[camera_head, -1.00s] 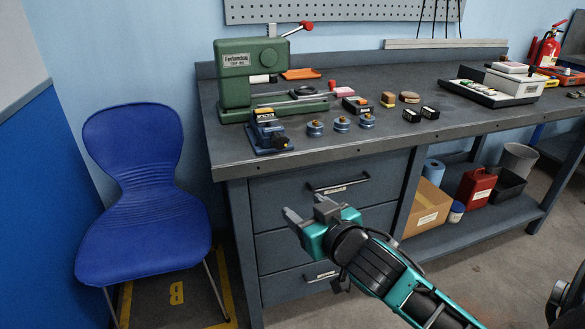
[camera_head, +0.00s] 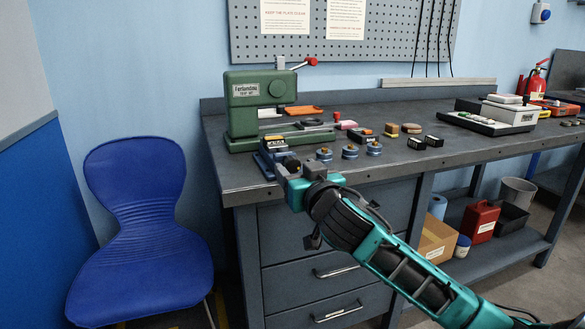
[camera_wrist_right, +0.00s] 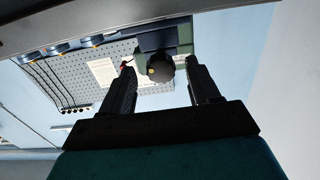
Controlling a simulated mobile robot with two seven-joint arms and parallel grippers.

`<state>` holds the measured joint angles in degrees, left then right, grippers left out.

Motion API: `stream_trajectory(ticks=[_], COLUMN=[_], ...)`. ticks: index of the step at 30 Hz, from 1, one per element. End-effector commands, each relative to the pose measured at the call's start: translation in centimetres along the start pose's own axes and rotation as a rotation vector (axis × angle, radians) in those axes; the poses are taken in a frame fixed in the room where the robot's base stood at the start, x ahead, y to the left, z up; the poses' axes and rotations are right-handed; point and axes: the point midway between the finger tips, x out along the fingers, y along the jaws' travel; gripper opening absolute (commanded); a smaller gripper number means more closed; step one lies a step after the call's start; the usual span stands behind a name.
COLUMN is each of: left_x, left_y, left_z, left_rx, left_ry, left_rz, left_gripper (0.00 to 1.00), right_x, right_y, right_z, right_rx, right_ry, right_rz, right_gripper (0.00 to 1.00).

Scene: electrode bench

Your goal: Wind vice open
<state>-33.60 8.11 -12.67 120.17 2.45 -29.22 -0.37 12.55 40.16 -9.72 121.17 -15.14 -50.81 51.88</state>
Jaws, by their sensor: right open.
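The small blue vice (camera_head: 268,160) sits at the front left edge of the bench, in front of the green press. Its dark round knob (camera_head: 292,165) faces the front. In the right wrist view the knob (camera_wrist_right: 160,68) shows between my fingers, beyond their tips, with a small orange spot on it. I cannot tell whether a finger touches the knob. My left gripper is not in view.
The green press (camera_head: 258,105) stands behind the vice. Several blue round pieces (camera_head: 350,151) stand to its right near the front edge. A white balance (camera_head: 512,110) is further right. A blue chair (camera_head: 135,225) stands left of the bench. Drawers are below the bench top (camera_head: 430,165).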

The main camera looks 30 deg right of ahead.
Motion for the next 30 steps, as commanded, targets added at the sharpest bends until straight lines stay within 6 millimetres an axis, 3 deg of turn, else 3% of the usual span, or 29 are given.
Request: stream_trajectory(ticks=[7, 19, 30], left_x=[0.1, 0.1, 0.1], left_y=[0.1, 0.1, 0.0], left_z=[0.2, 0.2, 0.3], left_rx=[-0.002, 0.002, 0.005], left_ry=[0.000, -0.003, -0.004], left_rz=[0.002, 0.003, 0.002], left_gripper=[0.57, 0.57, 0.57], right_x=[2.7, 3.2, 3.1], right_y=[0.0, 0.0, 0.0], right_z=[0.0, 0.0, 0.0], right_rx=[0.000, 0.000, 0.000], right_ry=[0.001, 0.000, 0.000], right_rz=[0.000, -0.001, 0.000], right_gripper=[0.61, 0.60, 0.25])
